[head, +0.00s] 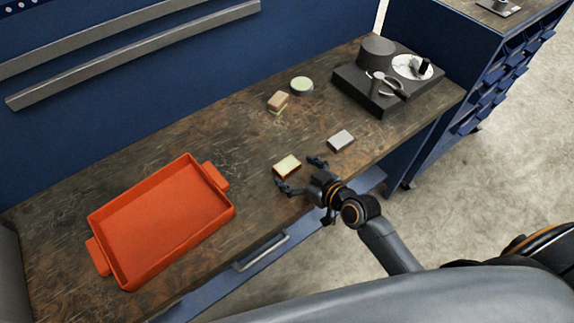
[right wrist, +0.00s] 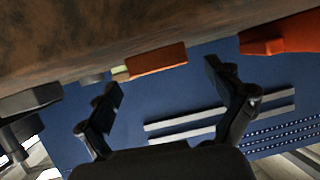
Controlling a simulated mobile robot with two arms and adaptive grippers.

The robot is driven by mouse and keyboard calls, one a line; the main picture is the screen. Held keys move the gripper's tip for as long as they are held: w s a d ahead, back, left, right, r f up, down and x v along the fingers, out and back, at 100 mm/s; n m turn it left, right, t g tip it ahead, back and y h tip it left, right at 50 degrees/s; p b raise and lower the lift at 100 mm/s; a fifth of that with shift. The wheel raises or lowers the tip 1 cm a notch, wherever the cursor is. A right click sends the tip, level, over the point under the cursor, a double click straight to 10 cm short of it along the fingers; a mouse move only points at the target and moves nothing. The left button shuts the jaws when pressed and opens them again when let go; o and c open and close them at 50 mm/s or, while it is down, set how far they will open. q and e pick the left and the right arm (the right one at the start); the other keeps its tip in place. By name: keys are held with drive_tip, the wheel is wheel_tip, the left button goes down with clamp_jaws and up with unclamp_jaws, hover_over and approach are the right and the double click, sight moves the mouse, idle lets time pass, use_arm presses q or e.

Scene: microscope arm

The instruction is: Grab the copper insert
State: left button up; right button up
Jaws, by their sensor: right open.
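The copper insert (head: 287,166) is a small block with a pale yellowish top, lying on the dark worktop near its front edge. In the right wrist view the copper insert (right wrist: 157,60) shows its orange-brown side, ahead of the fingers and between their lines. My right gripper (head: 300,175) is open, with its two fingers spread at the near side of the block. It also shows open and empty in the right wrist view (right wrist: 165,85). Whether a finger touches the block I cannot tell. My left gripper is not in view.
A grey block (head: 341,140) lies to the right of the gripper. A tan block (head: 278,101) and a round green-topped tin (head: 302,87) stand farther back. An orange tray (head: 165,220) is at left; a black device (head: 375,92) is at back right. Worktop between tray and blocks is clear.

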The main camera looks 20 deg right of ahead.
sight(285, 163)
drive_tip(key=x, duration=0.4)
drive_tip(key=shift+r, duration=0.1)
drive_tip(key=shift+c, duration=1.1)
drive_tip(key=c, duration=1.4)
drive_tip(key=shift+w+r, duration=0.1)
drive_tip(key=shift+c, duration=1)
drive_tip(key=shift+r, duration=0.1)
